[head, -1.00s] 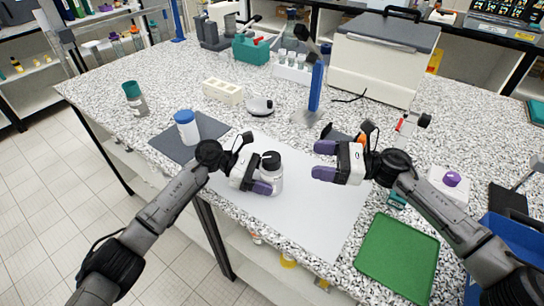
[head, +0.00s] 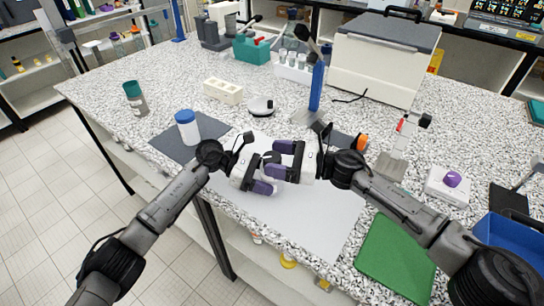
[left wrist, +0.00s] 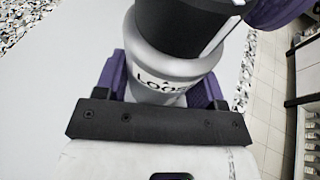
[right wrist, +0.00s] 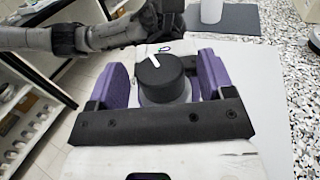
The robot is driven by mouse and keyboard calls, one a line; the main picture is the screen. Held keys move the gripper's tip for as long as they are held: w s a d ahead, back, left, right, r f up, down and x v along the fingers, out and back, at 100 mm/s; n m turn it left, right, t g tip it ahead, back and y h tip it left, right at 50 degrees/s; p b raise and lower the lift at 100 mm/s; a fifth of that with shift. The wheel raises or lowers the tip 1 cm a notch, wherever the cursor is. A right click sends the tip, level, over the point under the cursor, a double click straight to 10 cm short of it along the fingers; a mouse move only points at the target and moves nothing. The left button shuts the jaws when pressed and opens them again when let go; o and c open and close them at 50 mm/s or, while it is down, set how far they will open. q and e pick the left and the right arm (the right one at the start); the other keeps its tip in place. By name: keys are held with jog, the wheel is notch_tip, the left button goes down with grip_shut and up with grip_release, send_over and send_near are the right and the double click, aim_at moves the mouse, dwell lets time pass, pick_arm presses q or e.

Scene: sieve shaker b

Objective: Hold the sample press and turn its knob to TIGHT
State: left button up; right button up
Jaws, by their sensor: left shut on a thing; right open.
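The sample press is a grey bottle-like body (left wrist: 160,65) with a black knob (right wrist: 160,74) on top, upright over the white sheet. A white line on the knob shows in the right wrist view, slanting to the upper left. The left wrist view shows lettering on the body, apparently LOOSE, partly cut off. My left gripper (head: 266,173) is shut on the body from the left. My right gripper (head: 280,160) is open, its purple fingers on either side of the knob, with a visible gap at the left finger. In the head view the grippers hide most of the press.
The white sheet (head: 310,207) around the press is clear. A blue-capped white jar (head: 187,128) stands on a dark mat at left. A green tray (head: 397,255) lies front right. A blue-posted stand (head: 316,85) rises behind.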

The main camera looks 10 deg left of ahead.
aim_at(272, 156)
jog(key=shift+a, duration=0.7)
jog(key=c, duration=0.9)
jog(key=shift+w+a+r+n+g+h, duration=0.1)
jog(key=shift+n+g+h, duration=0.15)
jog(key=shift+n+g, duration=1.05)
jog(key=shift+w+r+n+g+h, duration=0.1)
jog(key=shift+n+g+h, duration=0.15)
jog(key=shift+n+g, duration=1.05)
jog(key=shift+f+m+g, duration=0.1)
jog(key=shift+m+g, duration=0.3)
jog(key=shift+g, duration=0.2)
jog(key=shift+s+g+h, duration=0.15)
jog(key=shift+g+h, duration=0.15)
jog(key=shift+g, duration=0.2)
jog(key=o, duration=0.9)
jog(key=shift+f, duration=0.1)
notch_tip(272, 156, up, 10)
